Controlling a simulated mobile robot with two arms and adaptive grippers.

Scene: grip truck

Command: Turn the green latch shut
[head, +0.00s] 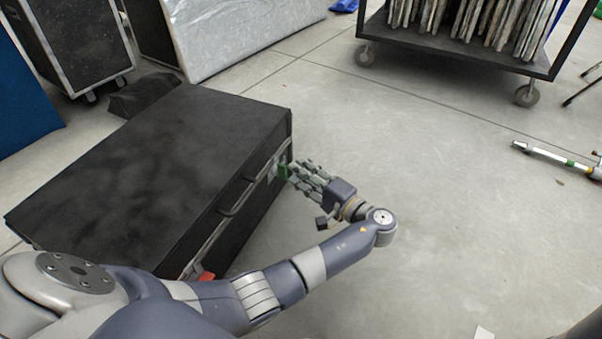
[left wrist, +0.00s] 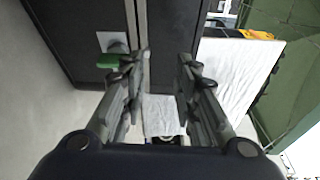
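The green latch (head: 283,171) is on the front side of a large black case (head: 150,165), near the case's far right end. My left gripper (head: 300,174) is right beside the latch, with its fingers pointing at the case's front. In the left wrist view the green latch (left wrist: 108,62) sits on a light plate, just left of the left finger. The fingers of my left gripper (left wrist: 164,62) stand apart there with nothing held between them. Whether a finger touches the latch I cannot tell. My right gripper is not in view.
A red latch (head: 205,277) is near the case's close end, and a handle (head: 236,199) lies between the latches. A wheeled cart (head: 450,50) with upright boards stands at the back right. A tripod-like pole (head: 555,158) lies at right.

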